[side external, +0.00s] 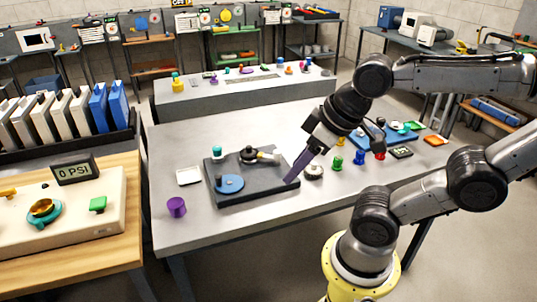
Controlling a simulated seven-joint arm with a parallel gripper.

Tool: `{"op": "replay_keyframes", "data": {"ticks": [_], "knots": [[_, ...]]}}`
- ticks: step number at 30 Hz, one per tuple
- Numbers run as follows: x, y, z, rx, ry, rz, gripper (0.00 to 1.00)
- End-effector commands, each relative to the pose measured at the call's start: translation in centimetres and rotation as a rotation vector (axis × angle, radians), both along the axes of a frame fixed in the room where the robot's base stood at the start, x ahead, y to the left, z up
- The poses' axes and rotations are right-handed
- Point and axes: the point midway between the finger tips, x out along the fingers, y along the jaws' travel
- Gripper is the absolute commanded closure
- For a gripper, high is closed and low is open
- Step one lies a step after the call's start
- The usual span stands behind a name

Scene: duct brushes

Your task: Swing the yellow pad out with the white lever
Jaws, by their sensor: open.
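A dark square base plate (255,190) lies on the grey table and carries the mechanism. A black round knob (249,155) sits at its back, with a short pale arm (267,156) reaching right from it. This pale arm looks like the white lever; a yellow pad is too small to tell apart from it here. A blue disc (230,184) with a dark post and a teal knob (216,152) are also on the plate. My gripper (290,181), with purple fingers, points down at the plate's right edge, right of the pale arm. Its finger gap is hidden from this side.
A purple cup-like piece (177,207) and a white tray (189,176) stand left of the plate. A round metal piece (313,171), a green piece (338,163) and a blue piece (360,157) stand right of it. The table's front strip is clear.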

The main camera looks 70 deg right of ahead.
Motion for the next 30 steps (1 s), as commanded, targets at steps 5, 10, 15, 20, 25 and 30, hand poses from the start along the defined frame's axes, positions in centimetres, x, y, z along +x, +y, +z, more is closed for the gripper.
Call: {"op": "replay_keyframes", "data": {"ticks": [5,10,15,20,25,30], "knots": [[0.1,0.0,0.9,-0.027,-0.002,0.050,0.36],[3.0,-0.7,4.3,-0.066,0.006,0.089,0.36],[7.4,-3.1,6.5,-0.089,0.068,0.060,0.36],[12.1,-7.2,7.2,-0.093,0.149,0.000,0.36],[16.3,-13.2,5.9,-0.073,0.244,-0.082,0.36],[18.8,-20.5,2.5,-0.026,0.341,-0.184,0.36]]}}
